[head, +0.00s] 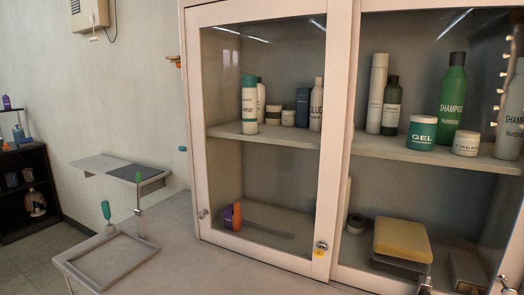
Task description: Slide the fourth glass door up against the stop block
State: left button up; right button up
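A white-framed glass door (191,120) stands in front of the left part of a cabinet. It has a round knob (203,213) low on its left side and another (322,247) at its lower right, with a small yellow tag (319,254) under it. A second bay to the right has a frame edge (345,150) and a knob (505,284) at the lower right, and it runs out of view. I cannot tell which door is the fourth. I cannot make out a stop block for certain. Neither of my grippers shows in the head view.
Bottles and jars, among them a green shampoo bottle (453,90), stand on the cabinet shelf (400,152). A yellow-topped box (402,240) and an orange-purple item (232,216) lie below. A tray frame (110,262) rests on the counter (180,235) at left. A wall shelf (100,165) projects behind.

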aim_at(339, 13)
jog(key=i+j+z, duration=0.1)
jog(key=j+z, duration=1.05)
jog(key=j, duration=0.3)
jog(key=j+z, duration=0.4)
